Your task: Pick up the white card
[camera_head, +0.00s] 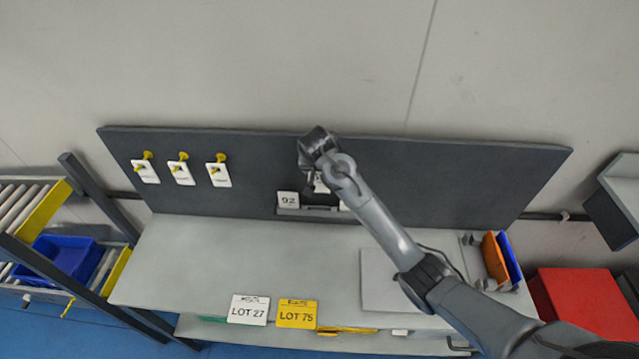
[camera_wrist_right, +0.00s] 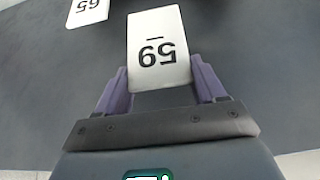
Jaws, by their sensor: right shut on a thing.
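A white card (camera_wrist_right: 158,52) with a black two-digit number, upside down in the right wrist view, sits between the two purple fingers of my right gripper (camera_wrist_right: 160,85). The gripper is shut on its lower part in that view. In the head view my right gripper (camera_head: 318,178) is up against the dark board (camera_head: 440,180), just above a small ledge, with part of the white card (camera_head: 321,185) showing below it. My arm hides much of that spot. My left gripper is not in view.
A card marked 92 (camera_head: 288,199) stands on the ledge (camera_head: 305,211). Another white card (camera_wrist_right: 88,10) is near the held one. Three white tags hang on yellow hooks (camera_head: 181,171). LOT 27 (camera_head: 248,310) and LOT 75 (camera_head: 296,314) signs are at the table front. The left tabletop (camera_head: 220,255) is clear.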

